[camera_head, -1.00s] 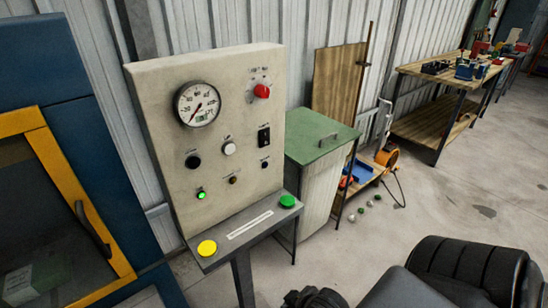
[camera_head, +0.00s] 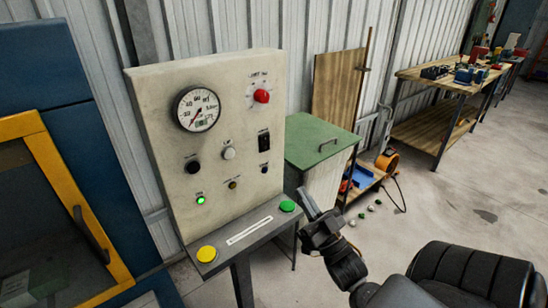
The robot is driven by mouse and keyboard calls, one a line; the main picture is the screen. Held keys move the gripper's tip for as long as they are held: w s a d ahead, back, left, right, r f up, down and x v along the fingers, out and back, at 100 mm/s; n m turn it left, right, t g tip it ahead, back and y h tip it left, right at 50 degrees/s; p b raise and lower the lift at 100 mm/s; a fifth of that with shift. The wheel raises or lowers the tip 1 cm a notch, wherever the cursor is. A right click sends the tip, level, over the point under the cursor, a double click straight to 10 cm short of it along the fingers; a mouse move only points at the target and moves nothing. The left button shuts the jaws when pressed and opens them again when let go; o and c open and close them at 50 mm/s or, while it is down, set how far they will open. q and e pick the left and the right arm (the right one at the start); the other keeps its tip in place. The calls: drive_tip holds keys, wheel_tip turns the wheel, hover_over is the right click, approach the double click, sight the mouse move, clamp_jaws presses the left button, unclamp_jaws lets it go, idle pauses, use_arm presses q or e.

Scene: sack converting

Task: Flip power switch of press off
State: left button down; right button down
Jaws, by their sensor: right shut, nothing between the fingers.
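The press control panel (camera_head: 225,150) is a beige upright box at the left centre. A black rocker switch (camera_head: 264,141) on its right side, under a small label, looks like the power switch; its label and position are too small to read. A green lamp (camera_head: 200,201) at the panel's lower left is lit. My right gripper (camera_head: 308,200) is shut and empty, its tips pointing up and left. In the picture it is below and right of the switch, just right of the green button (camera_head: 288,206), apart from the panel face. My left gripper is out of view.
A grey ledge below the panel carries a yellow button (camera_head: 207,253) and the green one. A red knob (camera_head: 261,96) and a gauge (camera_head: 197,109) sit higher on the panel. A green-topped cabinet (camera_head: 322,141) stands right of it.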

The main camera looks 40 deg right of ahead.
drive_tip(key=shift+s+r, duration=0.1)
drive_tip(key=shift+r, duration=0.05)
drive_tip(key=shift+r, duration=0.1)
drive_tip(key=p, duration=0.5)
approach(266, 143)
wheel_tip(266, 143, up, 5)
drive_tip(key=shift+w+d+f, duration=0.1)
drive_tip(key=shift+w+f, duration=0.2)
drive_tip(key=shift+w, duration=0.45)
drive_tip(key=shift+w+a+f, duration=0.1)
drive_tip(key=shift+w+f, duration=0.15)
drive_tip(key=shift+w, duration=0.55)
drive_tip(key=shift+w+d+f, duration=0.1)
drive_tip(key=shift+w+f, duration=0.2)
drive_tip(key=shift+w, duration=0.45)
